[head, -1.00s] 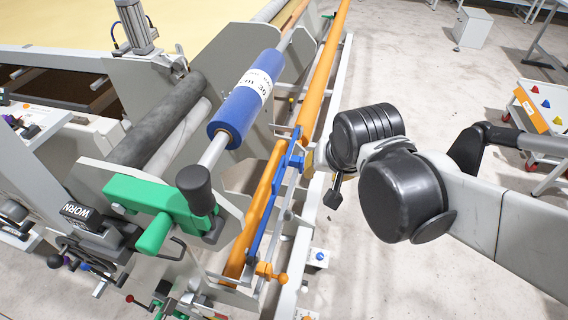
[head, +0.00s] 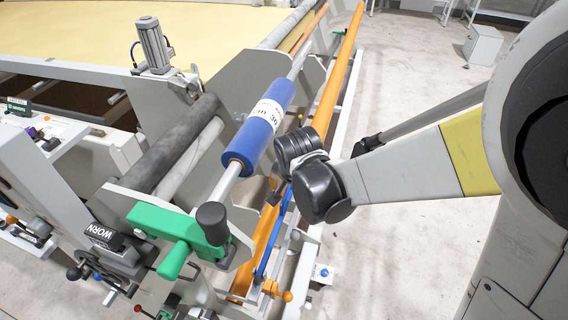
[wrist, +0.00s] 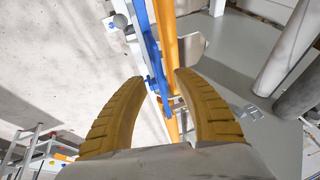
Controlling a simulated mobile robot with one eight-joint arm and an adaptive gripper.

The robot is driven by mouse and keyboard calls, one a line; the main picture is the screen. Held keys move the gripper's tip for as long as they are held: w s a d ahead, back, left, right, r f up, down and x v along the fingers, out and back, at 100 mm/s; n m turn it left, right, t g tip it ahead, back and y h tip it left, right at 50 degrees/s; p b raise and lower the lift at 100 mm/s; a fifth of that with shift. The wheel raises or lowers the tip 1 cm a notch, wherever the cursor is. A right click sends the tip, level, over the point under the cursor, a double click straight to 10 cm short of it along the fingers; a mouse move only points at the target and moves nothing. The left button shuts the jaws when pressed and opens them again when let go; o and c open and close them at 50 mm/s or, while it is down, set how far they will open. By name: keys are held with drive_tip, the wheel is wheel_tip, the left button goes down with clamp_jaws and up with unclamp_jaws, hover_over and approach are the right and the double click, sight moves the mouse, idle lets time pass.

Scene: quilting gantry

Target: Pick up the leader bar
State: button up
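A long orange bar (head: 340,70), which I take to be the leader bar, runs along the right side of the machine. A thin blue bar (head: 274,242) lies beside its near part. In the wrist view the orange bar (wrist: 168,40) and the blue bar (wrist: 148,42) pass beyond my gripper (wrist: 160,77). Its two ribbed yellow fingers are apart, with nothing held between them. The bars show in the gap between the fingertips; I cannot tell how far off they are. In the head view my wrist hides part of both bars and most of the gripper.
A blue roll (head: 262,122) with a white label sits on a shaft left of my wrist. A green clamp (head: 180,232) with a black handle stands at the near end. Grey side plates flank the rollers. The floor (head: 410,250) to the right is clear.

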sight(288, 190)
drive_tip(key=shift+b+x, duration=0.9)
drive_tip(key=shift+x, duration=1.4)
drive_tip(key=shift+w+d, duration=0.1)
drive_tip(key=shift+w, duration=0.05)
drive_tip(key=shift+f+b, duration=0.2)
drive_tip(key=shift+b, duration=0.1)
clamp_jaws()
